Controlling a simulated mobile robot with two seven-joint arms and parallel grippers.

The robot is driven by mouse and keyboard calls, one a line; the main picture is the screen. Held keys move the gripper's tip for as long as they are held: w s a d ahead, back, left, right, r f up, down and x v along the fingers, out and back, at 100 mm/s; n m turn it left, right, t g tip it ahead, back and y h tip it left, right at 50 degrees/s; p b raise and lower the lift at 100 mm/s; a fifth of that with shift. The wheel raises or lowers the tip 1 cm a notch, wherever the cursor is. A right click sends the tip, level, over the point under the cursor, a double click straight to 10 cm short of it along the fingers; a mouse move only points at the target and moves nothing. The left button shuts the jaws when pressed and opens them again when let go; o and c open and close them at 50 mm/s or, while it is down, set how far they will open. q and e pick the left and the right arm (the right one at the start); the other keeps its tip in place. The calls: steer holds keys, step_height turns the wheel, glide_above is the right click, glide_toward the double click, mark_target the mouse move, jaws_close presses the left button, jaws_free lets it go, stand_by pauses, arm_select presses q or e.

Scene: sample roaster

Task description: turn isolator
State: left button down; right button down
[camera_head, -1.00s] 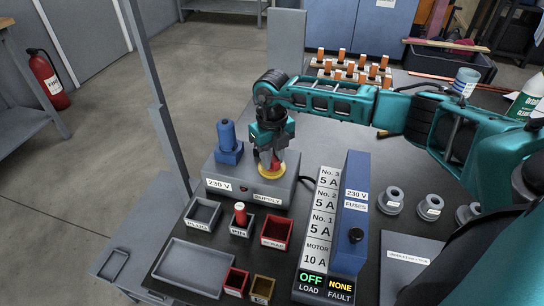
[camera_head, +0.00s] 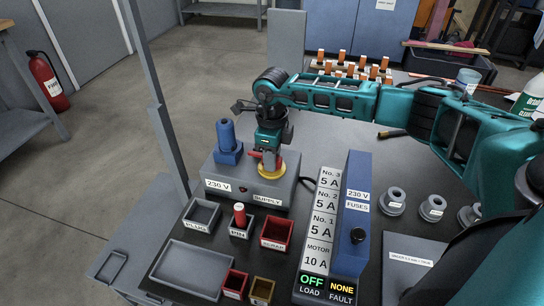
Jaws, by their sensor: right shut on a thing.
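The isolator is a red handle (camera_head: 256,154) on a round yellow base (camera_head: 269,171), on top of the grey supply box (camera_head: 225,177) labelled 230 V and SUPPLY. My right gripper (camera_head: 268,157) points down over the yellow base and is shut on the red handle. The handle's red end sticks out to the left of the fingers; the rest is hidden by the gripper. My left gripper is not in view.
A blue plug (camera_head: 226,135) stands on the supply box, left of the gripper. The blue fuse box (camera_head: 354,200) stands to the right, with an OFF load display (camera_head: 312,280). Small trays, including a red one (camera_head: 276,233), lie in front.

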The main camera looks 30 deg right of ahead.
steer(key=shift+w, duration=0.1)
stand_by(0.4)
steer(key=c, duration=1)
jaws_free()
arm_select(q)
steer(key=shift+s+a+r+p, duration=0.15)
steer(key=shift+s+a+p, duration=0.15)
steer(key=shift+p, duration=0.4)
arm_select(e)
step_height(320, 180, up, 13)
